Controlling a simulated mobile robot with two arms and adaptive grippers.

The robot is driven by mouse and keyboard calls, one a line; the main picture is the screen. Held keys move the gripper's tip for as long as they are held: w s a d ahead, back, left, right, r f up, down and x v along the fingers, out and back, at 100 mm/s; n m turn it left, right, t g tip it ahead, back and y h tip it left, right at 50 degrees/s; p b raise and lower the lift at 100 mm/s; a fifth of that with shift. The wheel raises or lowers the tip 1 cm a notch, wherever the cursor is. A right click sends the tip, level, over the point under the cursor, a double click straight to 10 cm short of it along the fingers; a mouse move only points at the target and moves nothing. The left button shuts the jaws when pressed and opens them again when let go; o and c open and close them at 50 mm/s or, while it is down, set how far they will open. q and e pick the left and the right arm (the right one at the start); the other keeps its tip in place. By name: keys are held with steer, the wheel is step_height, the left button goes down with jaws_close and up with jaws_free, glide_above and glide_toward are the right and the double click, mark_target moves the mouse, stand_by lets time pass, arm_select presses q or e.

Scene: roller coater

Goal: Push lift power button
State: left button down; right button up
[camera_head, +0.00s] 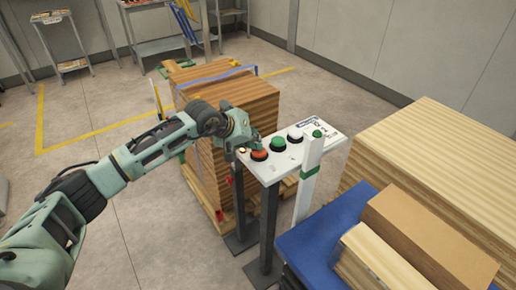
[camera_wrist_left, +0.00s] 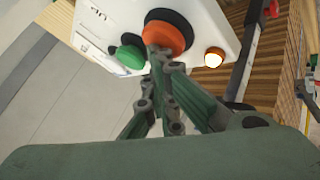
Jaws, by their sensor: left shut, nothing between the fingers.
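A white control panel (camera_head: 312,143) stands on a dark post. It carries an orange-red button (camera_head: 259,155), a green button (camera_head: 278,145), a white button (camera_head: 295,134) and a small lit yellowish-white button (camera_head: 242,150). My left gripper (camera_head: 256,144) is shut and empty, its tips just at the orange-red button. In the left wrist view the closed fingertips (camera_wrist_left: 155,50) overlap the lower left edge of the orange-red button (camera_wrist_left: 172,36); I cannot tell whether they touch it. The green button (camera_wrist_left: 129,54) is left of them, the lit button (camera_wrist_left: 213,58) right. My right gripper is not in view.
A tall stack of brown boards (camera_head: 230,100) stands behind the panel. A white post (camera_head: 308,180) with green bands is close to the panel's front. A blue platform (camera_head: 318,235) and pale board stacks (camera_head: 440,150) fill the right. Open floor lies at the left.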

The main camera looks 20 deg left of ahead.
arm_select(q)
steer(key=shift+s+d+f, duration=0.2)
steer(key=shift+d+f, duration=0.1)
steer(key=shift+f, duration=0.1)
steer(key=shift+w+d, duration=0.1)
steer(key=shift+w+r, duration=0.1)
steer(key=shift+r, duration=0.25)
steer(key=shift+w+r+p, duration=0.1)
steer(key=shift+r+p, duration=0.95)
steer(key=shift+r, duration=2.15)
steer(key=shift+f, duration=0.1)
